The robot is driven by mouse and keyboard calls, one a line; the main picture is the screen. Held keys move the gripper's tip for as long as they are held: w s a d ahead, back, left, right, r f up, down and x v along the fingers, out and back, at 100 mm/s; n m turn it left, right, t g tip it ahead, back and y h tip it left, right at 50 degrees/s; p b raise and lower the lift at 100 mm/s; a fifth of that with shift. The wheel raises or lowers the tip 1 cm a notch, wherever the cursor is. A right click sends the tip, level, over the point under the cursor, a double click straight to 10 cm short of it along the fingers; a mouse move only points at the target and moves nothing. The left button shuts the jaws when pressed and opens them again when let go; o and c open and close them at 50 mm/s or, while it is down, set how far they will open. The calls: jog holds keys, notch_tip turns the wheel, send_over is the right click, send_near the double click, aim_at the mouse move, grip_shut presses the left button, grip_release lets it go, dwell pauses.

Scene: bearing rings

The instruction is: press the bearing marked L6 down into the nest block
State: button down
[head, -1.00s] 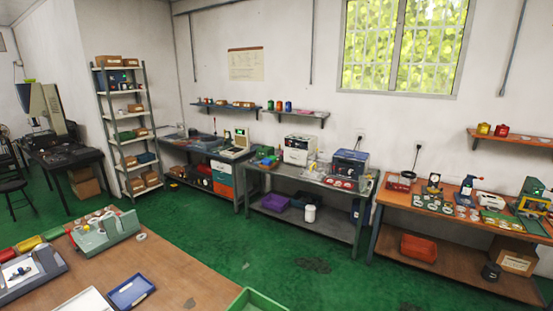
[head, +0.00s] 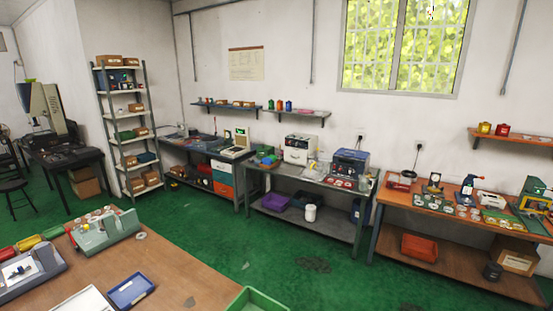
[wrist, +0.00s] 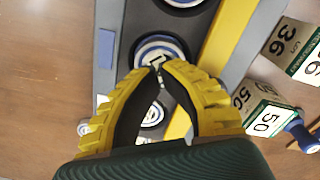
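In the wrist view my gripper (wrist: 158,70) has two yellow ribbed fingers with dark inner pads. Their tips meet, or very nearly meet, with nothing visible pinched between them. The tips are over the near edge of a blue-and-white bearing ring (wrist: 160,46) sitting in a dark block (wrist: 128,20). The ring carries a dark mark that the fingertips partly cover, so I cannot read it fully. Whether the tips touch the ring I cannot tell. Another ring (wrist: 152,115) shows between the fingers, and one (wrist: 183,2) is cut off at the top. My gripper is not visible in the head view.
A yellow strip (wrist: 228,45) runs along the block's right side. Numbered blocks marked 36 (wrist: 290,48) and 50 (wrist: 264,120) stand to the right. Brown tabletop is clear at left. The head view shows a blue tray (head: 131,291) and a green bin (head: 257,302).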

jog(key=shift+f+b, duration=0.9)
jog(key=shift+f, duration=0.5)
jog(key=shift+r, duration=0.1)
notch_tip(320, 180, up, 7)
jog(key=p, duration=0.8)
